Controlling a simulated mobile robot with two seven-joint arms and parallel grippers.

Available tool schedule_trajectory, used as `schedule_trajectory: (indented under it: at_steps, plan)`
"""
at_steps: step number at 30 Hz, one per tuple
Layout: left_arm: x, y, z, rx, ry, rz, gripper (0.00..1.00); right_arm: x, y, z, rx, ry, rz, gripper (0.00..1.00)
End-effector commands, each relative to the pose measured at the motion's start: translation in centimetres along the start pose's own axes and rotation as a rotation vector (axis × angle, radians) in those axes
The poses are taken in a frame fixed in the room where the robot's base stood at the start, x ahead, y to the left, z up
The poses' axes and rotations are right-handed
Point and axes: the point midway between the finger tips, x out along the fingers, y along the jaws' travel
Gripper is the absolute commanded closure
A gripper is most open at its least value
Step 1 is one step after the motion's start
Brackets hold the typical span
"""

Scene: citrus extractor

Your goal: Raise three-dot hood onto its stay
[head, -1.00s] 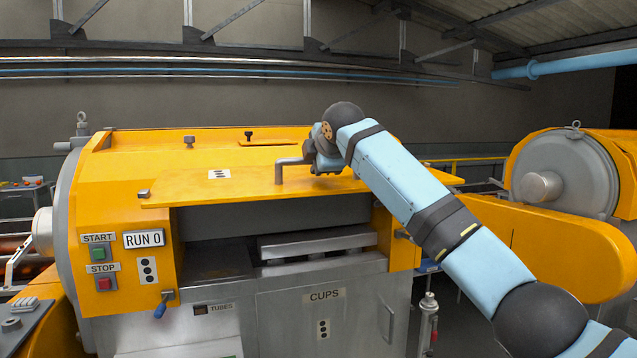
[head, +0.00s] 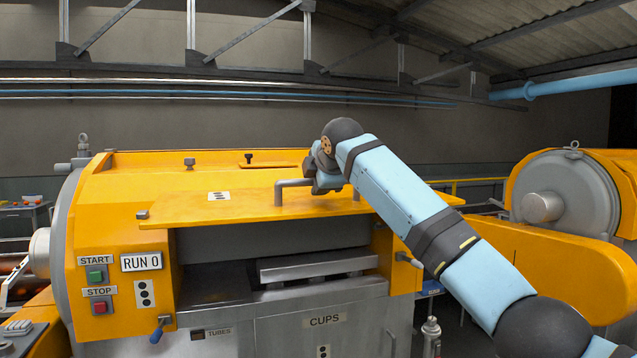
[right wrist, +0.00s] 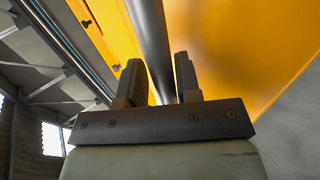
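The three-dot hood (head: 240,207) is a flat yellow panel on the front of the yellow extractor, with a three-dot label (head: 219,196) at its left. It stands out over a dark opening, clear of the machine front. A grey bar handle (head: 279,195) is fixed on it. My right gripper (head: 314,182) is at the handle's right part, fingers mostly hidden by my wrist. I cannot make out the stay. My left gripper is out of view.
The control panel with START and STOP buttons (head: 96,274) and a second three-dot label (head: 145,293) is left of the opening. A blue-tipped lever (head: 157,330) sticks out below. A grey drum machine (head: 566,197) and yellow guard (head: 520,245) stand at right.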

Motion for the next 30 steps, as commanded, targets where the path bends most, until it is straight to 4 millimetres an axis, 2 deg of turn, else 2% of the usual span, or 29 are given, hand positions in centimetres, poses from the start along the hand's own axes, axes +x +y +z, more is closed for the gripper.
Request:
schedule_trajectory:
  at_steps: [5,12,18,24,30]
  plan:
    - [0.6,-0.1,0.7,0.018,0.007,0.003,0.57,-2.4,-0.1,0.0,-0.002,0.001,0.008,0.71]
    - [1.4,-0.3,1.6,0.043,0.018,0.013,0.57,-7.9,-0.2,0.0,-0.002,0.001,0.008,0.71]
    - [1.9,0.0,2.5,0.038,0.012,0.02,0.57,-11.7,-0.1,0.0,-0.001,0.0,0.005,0.71]
    - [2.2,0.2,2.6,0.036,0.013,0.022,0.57,-13.4,0.0,0.1,0.0,0.0,0.002,0.71]
    - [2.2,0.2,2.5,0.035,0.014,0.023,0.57,-13.7,0.0,0.0,0.001,0.0,0.002,0.71]
